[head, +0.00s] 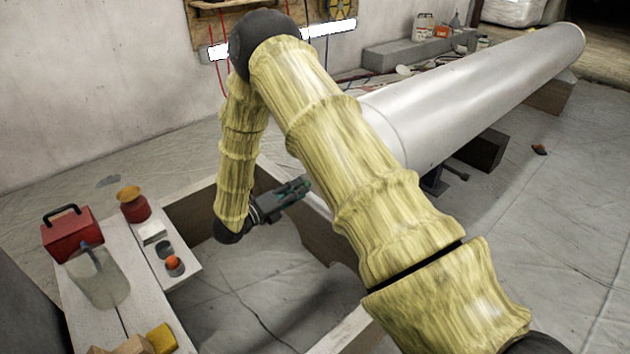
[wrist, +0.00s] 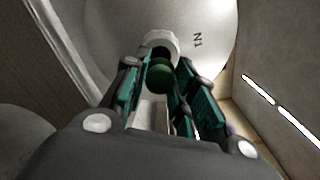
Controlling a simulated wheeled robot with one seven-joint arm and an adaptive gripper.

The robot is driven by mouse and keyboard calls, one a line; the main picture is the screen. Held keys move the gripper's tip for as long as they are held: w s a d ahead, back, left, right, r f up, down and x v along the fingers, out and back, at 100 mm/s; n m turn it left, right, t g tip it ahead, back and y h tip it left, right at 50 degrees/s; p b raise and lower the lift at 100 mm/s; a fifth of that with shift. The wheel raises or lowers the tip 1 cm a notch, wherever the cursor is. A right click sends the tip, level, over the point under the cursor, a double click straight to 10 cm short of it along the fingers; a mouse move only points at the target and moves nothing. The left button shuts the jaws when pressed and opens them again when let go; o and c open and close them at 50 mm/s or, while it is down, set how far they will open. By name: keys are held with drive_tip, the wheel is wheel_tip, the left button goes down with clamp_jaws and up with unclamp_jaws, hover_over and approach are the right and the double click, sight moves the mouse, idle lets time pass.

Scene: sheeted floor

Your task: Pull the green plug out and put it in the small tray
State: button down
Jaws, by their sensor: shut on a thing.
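The green plug (wrist: 159,77) is dark and round, between the two fingers of my gripper (wrist: 161,72) in the wrist view. My gripper is shut on it. I cannot tell how far the plug sits in the collar. In the head view my gripper (head: 304,186) is at the near end of the long silver cylinder (head: 480,90); the plug is not discernible there. A small white, shallow item (head: 152,233) on the left bench may be the small tray.
The pale bench (head: 185,279) at left holds a red toolbox (head: 72,236), a red jar (head: 134,206), a clear container (head: 102,284), an orange-topped piece (head: 174,265) and a yellow block (head: 161,338). A wooden frame (head: 325,240) surrounds sheeted floor between bench and cylinder.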

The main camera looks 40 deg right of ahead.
drive_tip(key=shift+a, duration=0.15)
drive_tip(key=shift+s+a, duration=0.15)
drive_tip(key=shift+a, duration=1.7)
drive_tip(key=shift+f+t, duration=0.1)
drive_tip(key=shift+t, duration=0.2)
